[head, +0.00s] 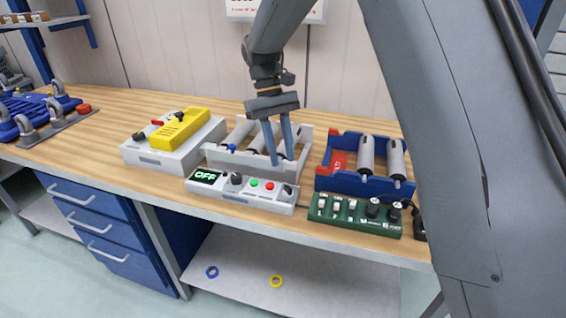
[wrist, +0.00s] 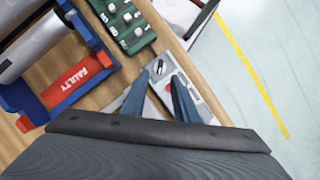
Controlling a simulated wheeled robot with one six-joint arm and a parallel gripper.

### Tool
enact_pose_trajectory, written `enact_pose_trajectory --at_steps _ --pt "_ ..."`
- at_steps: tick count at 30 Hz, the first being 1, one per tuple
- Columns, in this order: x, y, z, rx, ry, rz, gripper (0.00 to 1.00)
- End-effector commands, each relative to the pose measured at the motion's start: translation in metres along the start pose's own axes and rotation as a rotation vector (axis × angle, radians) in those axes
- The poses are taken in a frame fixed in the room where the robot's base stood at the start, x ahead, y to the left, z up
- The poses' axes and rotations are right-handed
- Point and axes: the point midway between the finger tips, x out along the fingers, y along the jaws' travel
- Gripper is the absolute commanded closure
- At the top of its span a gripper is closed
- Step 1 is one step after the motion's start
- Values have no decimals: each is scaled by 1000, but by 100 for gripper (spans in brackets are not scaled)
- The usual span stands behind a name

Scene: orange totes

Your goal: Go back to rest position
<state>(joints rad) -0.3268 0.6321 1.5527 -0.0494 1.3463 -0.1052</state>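My gripper (head: 281,161) hangs from my arm over the workbench, above the back of the white control panel (head: 225,195) with an OFF display. Its two blue-grey fingers point down and stand apart, with nothing between them. In the wrist view my gripper (wrist: 161,82) shows the same gap, and part of the control panel (wrist: 186,75) with a black knob lies beyond the fingertips. In the head view the fingers cover part of the white tray (head: 212,155) holding grey cylinders behind the panel.
A blue and red tray (head: 345,184) marked FAULTY holds grey cylinders, right of the gripper. A green switch panel (head: 350,215) lies before it. A white box (head: 150,158) with a yellow top part (head: 180,128) stands left.

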Motion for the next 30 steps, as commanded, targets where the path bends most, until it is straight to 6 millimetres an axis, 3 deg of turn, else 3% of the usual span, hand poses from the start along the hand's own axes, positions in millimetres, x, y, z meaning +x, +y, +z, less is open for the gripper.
enact_pose_trajectory --at_steps 9,14,21,30 --pt "-1 0 0 0 0 0 73" --pt "9 15 20 44 50 -14 73" --pt "51 52 90 197 224 -48 73" --pt "112 66 183 391 427 -66 73"
